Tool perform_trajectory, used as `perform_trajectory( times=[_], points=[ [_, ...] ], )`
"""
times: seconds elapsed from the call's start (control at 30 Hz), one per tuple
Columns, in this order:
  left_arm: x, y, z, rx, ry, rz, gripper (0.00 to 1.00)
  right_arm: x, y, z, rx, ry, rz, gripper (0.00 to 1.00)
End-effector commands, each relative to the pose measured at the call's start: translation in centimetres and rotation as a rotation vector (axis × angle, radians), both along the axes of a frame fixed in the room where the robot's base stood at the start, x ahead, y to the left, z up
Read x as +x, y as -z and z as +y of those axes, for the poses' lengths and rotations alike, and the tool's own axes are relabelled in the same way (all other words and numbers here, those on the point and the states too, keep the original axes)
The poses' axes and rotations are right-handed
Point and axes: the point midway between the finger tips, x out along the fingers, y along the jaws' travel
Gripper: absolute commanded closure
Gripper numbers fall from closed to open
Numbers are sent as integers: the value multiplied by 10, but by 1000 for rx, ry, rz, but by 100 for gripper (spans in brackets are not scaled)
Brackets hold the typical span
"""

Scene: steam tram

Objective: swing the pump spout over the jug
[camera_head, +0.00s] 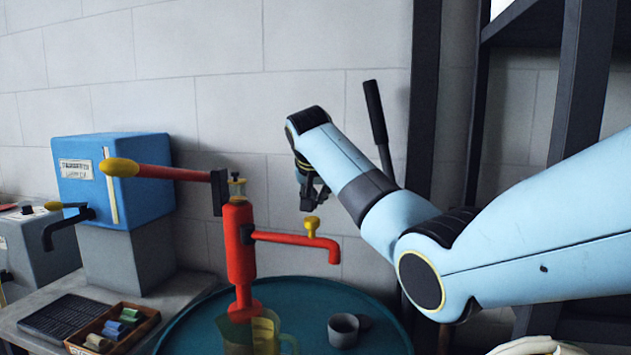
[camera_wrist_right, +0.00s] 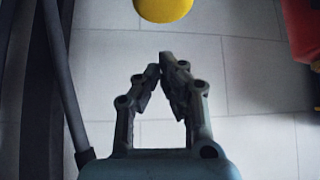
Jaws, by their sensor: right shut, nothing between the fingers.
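The red pump (camera_head: 240,248) stands upright on a round teal table. Its red spout (camera_head: 290,239) points right, with a downturned end and a yellow knob (camera_head: 312,226) on top. A see-through yellowish jug (camera_head: 266,336) stands at the pump's foot, cut off by the lower picture edge; the spout's end is to the right of it. My right gripper (camera_head: 313,196) is shut and empty, appearing just above the knob. In the wrist view its fingertips (camera_wrist_right: 158,66) meet, with a yellow round part (camera_wrist_right: 163,8) ahead, probably the knob, and a red part (camera_wrist_right: 302,28) at right. My left gripper is out of view.
A grey cup (camera_head: 343,330) stands on the teal table (camera_head: 205,302), right of the jug. A red pump handle (camera_head: 165,172) with a yellow grip reaches left, before a blue box (camera_head: 135,200). A wooden tray (camera_head: 118,338) holds small blocks. A dark lever (camera_head: 376,120) rises behind my right arm.

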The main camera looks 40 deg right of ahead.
Motion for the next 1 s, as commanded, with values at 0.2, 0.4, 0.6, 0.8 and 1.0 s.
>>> perform_trajectory(
  times=[0.2, 0.4, 0.6, 0.8, 1.0],
  points=[
    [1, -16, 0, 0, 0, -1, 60, -17, 5, 14, 1, -1, 1, 100],
    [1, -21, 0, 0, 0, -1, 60, -27, 8, 23, 0, -1, 0, 100],
    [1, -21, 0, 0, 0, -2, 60, -28, 9, 24, 0, 0, 0, 100],
    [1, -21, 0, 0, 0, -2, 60, -28, 9, 24, 1, 1, 0, 100],
    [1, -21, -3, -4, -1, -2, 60, -27, 9, 23, 1, 24, 1, 100]
  ],
)
